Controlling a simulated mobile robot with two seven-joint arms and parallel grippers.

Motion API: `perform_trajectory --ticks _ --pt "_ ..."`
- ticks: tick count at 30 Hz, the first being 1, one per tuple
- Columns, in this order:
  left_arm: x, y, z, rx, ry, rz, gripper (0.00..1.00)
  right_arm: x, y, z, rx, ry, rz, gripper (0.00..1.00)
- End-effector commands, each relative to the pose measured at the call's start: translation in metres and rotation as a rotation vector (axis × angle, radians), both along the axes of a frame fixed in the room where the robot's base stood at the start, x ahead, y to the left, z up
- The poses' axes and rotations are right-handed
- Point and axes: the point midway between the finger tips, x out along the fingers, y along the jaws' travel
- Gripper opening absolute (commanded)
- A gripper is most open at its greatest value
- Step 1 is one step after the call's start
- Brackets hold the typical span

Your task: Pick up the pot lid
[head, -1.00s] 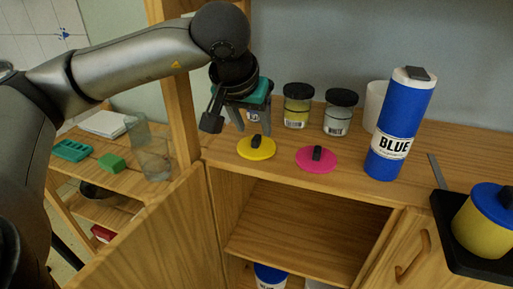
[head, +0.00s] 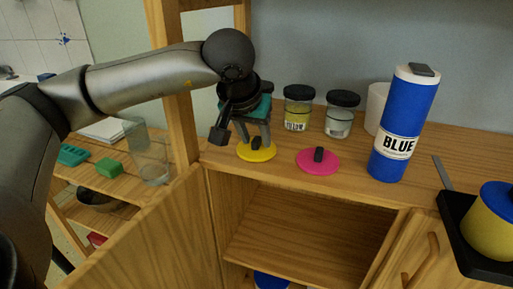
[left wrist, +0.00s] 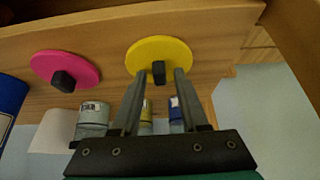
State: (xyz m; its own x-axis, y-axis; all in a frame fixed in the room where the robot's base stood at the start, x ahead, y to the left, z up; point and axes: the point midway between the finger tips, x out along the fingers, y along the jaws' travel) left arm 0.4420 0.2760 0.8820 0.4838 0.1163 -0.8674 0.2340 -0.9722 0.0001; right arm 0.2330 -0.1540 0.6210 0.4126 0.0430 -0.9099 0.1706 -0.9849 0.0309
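Two flat round lids with black knobs lie on the wooden cabinet top: a yellow lid (head: 264,156) and a pink lid (head: 318,166) to its right. My left gripper (head: 257,141) is open and empty, pointing down at the yellow lid. In the left wrist view, its two fingers (left wrist: 158,84) are spread, with the yellow lid's knob (left wrist: 158,72) between and just beyond their tips. The pink lid (left wrist: 66,68) also shows there. A yellow pot (head: 487,235) with a blue lid (head: 496,203) stands at the right edge. My right gripper is out of view.
Two black-lidded jars (head: 298,107) (head: 340,114) stand behind the lids. A tall blue cylinder (head: 403,125) stands to their right. The pot sits in a black tray (head: 463,247). An open compartment (head: 300,235) lies below. A side shelf at left holds a glass (head: 150,163) and green blocks.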

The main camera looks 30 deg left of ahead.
Motion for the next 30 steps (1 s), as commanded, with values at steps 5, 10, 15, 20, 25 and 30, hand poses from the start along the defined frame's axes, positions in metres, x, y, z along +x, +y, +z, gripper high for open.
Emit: perform_trajectory --ticks 5,10,15,20,25,30 --pt "-0.0002 -0.0001 0.0 0.0 0.0 0.0 0.22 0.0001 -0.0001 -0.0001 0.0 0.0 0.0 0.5" --pt "-0.0002 0.0 0.0 0.0 0.0 0.0 0.03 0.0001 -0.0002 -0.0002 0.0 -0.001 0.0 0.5" --pt "-0.0002 0.0001 -0.0001 0.0 0.0 0.0 0.0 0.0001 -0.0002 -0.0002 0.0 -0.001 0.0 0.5" --pt "-0.0002 0.0002 -0.0001 0.0 0.0 0.0 0.0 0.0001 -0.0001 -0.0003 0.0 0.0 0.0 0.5" --pt "-0.0003 0.0001 0.0 0.0 0.0 0.0 0.0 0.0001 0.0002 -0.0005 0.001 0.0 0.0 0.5" --pt "-0.0007 0.0 0.0011 0.0 0.0 0.0 0.0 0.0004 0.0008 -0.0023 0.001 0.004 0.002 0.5"
